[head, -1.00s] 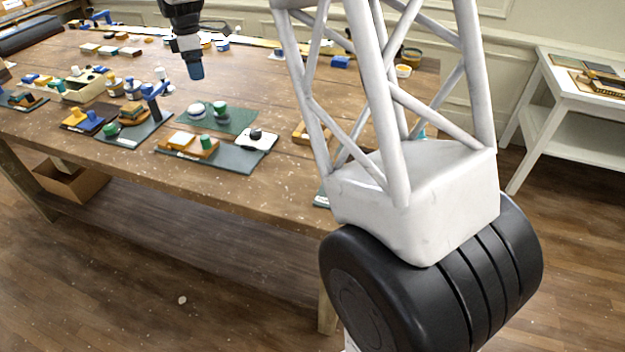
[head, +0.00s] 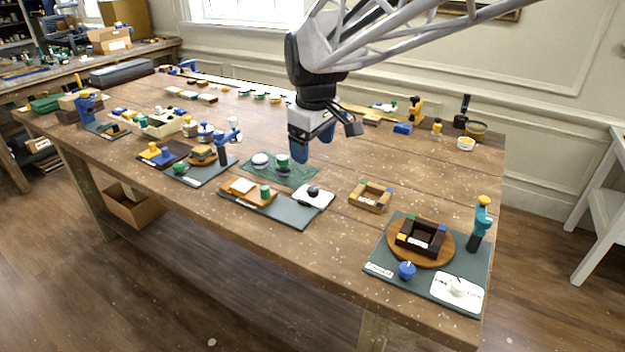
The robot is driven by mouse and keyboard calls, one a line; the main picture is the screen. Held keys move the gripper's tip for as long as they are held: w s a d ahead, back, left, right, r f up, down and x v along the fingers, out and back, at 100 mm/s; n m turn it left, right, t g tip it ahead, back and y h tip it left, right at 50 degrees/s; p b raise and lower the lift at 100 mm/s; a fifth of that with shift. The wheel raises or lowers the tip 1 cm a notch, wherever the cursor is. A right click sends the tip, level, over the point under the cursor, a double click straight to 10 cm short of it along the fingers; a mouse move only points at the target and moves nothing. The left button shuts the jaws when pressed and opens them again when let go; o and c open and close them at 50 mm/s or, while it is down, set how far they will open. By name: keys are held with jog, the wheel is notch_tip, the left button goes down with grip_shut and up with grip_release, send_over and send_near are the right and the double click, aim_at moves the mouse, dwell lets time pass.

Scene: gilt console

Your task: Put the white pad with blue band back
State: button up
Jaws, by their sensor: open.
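I cannot make out for certain which thing is the white pad with blue band. A white pad with a black knob (head: 313,194) lies on a dark green mat (head: 290,213) near the front edge. Another white pad (head: 457,291), with a white piece on it, lies at the front right; no blue band can be told on either. A pale round piece (head: 260,159) lies on a patterned green mat (head: 297,176), beside a green-topped piece (head: 282,162). My gripper (head: 313,146) is open, pointing down above this mat's back edge, with nothing visible between its fingers.
A round wooden board with a dark square frame (head: 433,253) and a teal tool (head: 479,223) stand at the right. A small wooden tray (head: 371,196) is right of centre. Several parts crowd the left. Bare wood lies right of my gripper.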

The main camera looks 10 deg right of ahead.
jog(key=s+d+f+m, duration=0.1)
jog(key=s+f+m, duration=0.1)
jog(key=s, duration=0.6)
jog(key=s+d+f+m, duration=0.1)
jog(key=s+f+m, duration=0.1)
jog(key=s, duration=0.6)
jog(key=s+d+f+m+t, duration=0.1)
jog(key=s+f+m, duration=0.2)
jog(key=s, duration=0.6)
jog(key=shift+m, duration=0.5)
